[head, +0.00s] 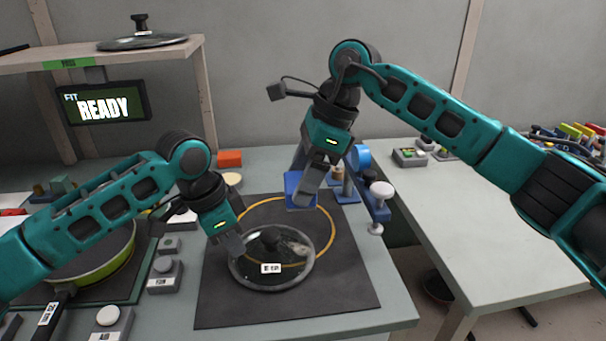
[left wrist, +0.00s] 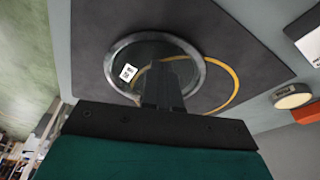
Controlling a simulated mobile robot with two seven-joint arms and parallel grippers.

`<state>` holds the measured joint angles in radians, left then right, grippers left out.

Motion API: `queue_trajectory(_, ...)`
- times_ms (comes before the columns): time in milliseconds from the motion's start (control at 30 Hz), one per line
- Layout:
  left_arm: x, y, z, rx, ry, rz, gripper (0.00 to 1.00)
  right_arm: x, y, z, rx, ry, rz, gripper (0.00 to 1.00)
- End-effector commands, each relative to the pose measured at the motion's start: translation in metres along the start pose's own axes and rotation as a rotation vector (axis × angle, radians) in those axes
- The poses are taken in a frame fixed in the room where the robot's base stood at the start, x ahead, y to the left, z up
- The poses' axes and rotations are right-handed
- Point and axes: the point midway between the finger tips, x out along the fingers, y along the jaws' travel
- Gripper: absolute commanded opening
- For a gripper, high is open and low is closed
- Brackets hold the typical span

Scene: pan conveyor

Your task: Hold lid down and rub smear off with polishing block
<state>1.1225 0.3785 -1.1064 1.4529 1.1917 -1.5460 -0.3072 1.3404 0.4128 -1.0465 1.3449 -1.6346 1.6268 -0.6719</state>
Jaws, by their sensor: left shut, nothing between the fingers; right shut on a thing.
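A round glass lid (head: 262,276) with a metal rim and a small white label lies on the dark mat (head: 340,290); it also shows in the left wrist view (left wrist: 117,78). A pale smear (head: 290,246) shows on the lid's far right part. My left gripper (head: 236,250) is shut and empty, its tips at the lid's left part; whether they touch cannot be told. My right gripper (head: 306,180) is shut on a blue polishing block (head: 299,191), above the mat beyond the lid. A yellow ring on the mat is partly covered by the lid.
A green pan (head: 110,262) stands at the left, beside several button boxes (head: 165,274). An orange block (head: 230,158) and a round pale disc (head: 232,180) lie behind the mat. A blue clamp-like fixture (head: 376,205) stands right of the mat. The screen (head: 104,105) reads READY.

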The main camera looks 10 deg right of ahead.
Motion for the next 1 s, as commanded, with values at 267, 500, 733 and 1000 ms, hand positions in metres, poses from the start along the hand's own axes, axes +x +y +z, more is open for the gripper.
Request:
queue_trajectory(267,0.006,0.0,0.001,0.001,0.0,0.0,0.0,0.0,0.0,0.0,0.0,0.0,0.0,0.49)
queue_trajectory(500,0.01,0.0,0.002,0.001,0.001,0.0,0.0,0.0,0.0,0.0,0.0,0.0,0.0,0.49)
queue_trajectory(733,0.015,0.0,0.004,0.001,0.0,0.0,0.0,0.0,0.0,0.0,0.0,0.0,0.0,0.49)
queue_trajectory(1000,0.02,0.0,0.005,0.001,0.0,0.0,0.0,0.0,0.0,0.0,0.0,0.0,0.0,0.49)
